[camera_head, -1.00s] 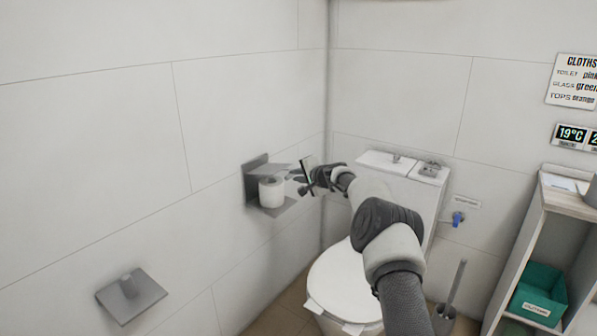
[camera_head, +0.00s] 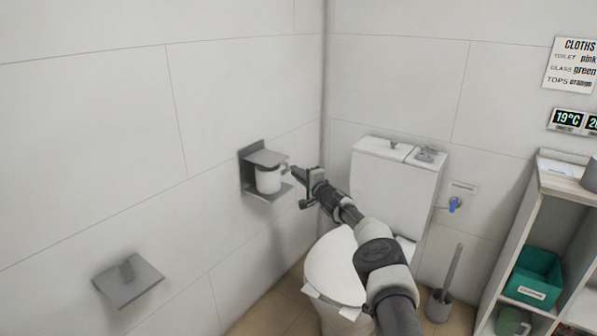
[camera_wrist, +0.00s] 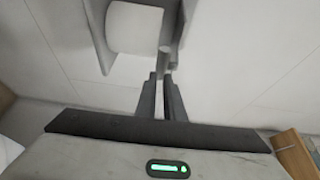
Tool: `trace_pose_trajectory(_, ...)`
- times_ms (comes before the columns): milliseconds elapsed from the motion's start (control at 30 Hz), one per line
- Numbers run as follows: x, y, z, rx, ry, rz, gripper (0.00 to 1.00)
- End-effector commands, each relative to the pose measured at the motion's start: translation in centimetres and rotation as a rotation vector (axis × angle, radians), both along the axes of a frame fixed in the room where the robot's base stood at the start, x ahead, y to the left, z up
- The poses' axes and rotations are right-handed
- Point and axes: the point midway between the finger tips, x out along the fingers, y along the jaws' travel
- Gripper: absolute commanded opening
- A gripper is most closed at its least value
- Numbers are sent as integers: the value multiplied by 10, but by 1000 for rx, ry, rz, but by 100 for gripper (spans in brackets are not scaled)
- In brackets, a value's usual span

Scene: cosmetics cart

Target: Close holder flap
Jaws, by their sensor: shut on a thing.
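The grey toilet roll holder (camera_head: 247,172) is fixed to the left wall, with a white roll (camera_head: 268,180) inside. Its grey flap (camera_head: 266,157) lies roughly level over the top of the roll. My gripper (camera_head: 291,171) is at the flap's front right side, coming from the right. In the wrist view, the roll (camera_wrist: 135,27) shows at the top between grey holder plates. There my gripper (camera_wrist: 162,77) has its fingers close together, with their tips at a small light grey knob (camera_wrist: 165,49) that appears to belong to the flap. The exact contact is partly hidden.
A second grey holder (camera_head: 128,280) without a roll is on the wall at lower left. The toilet (camera_head: 336,265) and its cistern (camera_head: 394,180) stand behind and below my arm. A shelf unit with a green bin (camera_head: 535,278) is at right. The left wall is otherwise clear.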

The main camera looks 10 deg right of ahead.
Motion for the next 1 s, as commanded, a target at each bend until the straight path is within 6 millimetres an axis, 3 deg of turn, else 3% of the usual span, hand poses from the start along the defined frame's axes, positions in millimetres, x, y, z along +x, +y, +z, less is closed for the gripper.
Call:
trace_pose_trajectory(33, -2, 30, -17, -6, 22, 31, 0)
trace_pose_trajectory(367, -2, 30, -21, -13, 22, 33, 0)
trace_pose_trajectory(400, -2, 30, -21, -14, 22, 33, 12)
trace_pose_trajectory(500, -2, 30, -21, -14, 23, 33, 23)
trace_pose_trajectory(1000, -10, 25, -17, -12, 22, 38, 23)
